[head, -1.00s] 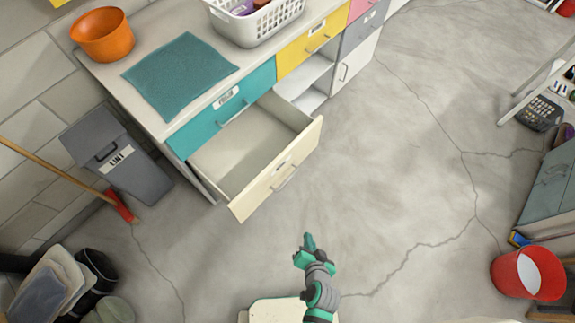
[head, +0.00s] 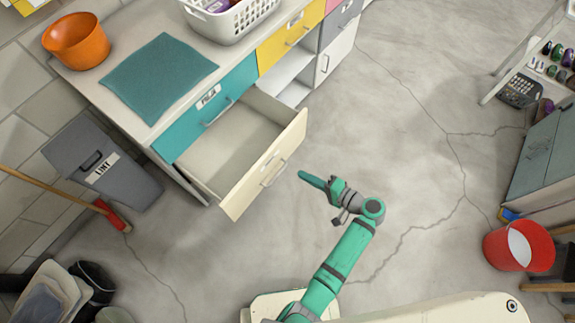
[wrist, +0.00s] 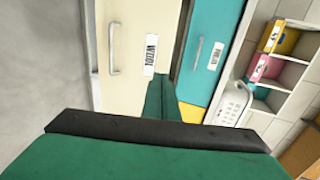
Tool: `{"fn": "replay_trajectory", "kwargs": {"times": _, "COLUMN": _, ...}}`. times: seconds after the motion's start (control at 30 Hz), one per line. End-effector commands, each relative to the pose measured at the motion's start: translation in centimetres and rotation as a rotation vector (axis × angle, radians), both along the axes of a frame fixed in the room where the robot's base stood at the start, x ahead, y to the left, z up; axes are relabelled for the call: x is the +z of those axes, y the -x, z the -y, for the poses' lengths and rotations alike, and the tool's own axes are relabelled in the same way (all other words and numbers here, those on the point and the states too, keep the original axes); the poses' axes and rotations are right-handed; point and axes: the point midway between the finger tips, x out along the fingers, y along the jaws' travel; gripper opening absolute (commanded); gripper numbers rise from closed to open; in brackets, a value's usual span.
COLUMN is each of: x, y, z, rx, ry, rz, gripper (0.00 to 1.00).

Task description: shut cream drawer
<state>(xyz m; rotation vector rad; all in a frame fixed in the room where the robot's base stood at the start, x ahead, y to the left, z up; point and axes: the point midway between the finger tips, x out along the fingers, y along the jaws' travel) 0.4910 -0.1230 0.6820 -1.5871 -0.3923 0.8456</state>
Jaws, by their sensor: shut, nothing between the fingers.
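The cream drawer (head: 265,169) is pulled out below the teal drawer in the head view, and its inside looks empty. Its front carries a metal bar handle and a label. In the wrist view the cream drawer front (wrist: 128,80) stands on its side, with its handle at the upper left. My gripper (head: 302,175) is shut and empty. It is a little to the right of the drawer front in the head view, pointing towards it. An apparent gap lies between the fingertips and the front. The fingers (wrist: 160,97) also show in the wrist view.
The teal drawer (head: 205,117) and yellow drawer (head: 290,42) are flush in the cabinet. A grey bin (head: 95,165) and a red broom (head: 112,213) stand left of it. A red bucket (head: 518,246) stands at the right. The floor around my arm is clear.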

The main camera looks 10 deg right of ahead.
Motion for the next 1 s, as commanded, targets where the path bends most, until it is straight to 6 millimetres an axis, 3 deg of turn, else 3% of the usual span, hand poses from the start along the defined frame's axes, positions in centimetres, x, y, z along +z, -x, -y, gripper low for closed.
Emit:
{"fn": "replay_trajectory", "kwargs": {"times": 0.7, "x": -3.0, "y": -7.9, "z": -8.1, "rx": 0.003, "ry": 0.004, "rz": -0.002, "gripper": 0.00}}
{"fn": "replay_trajectory", "kwargs": {"times": 1.0, "x": -3.0, "y": -9.3, "z": -9.3, "rx": 0.000, "ry": 0.004, "rz": -0.002, "gripper": 0.00}}
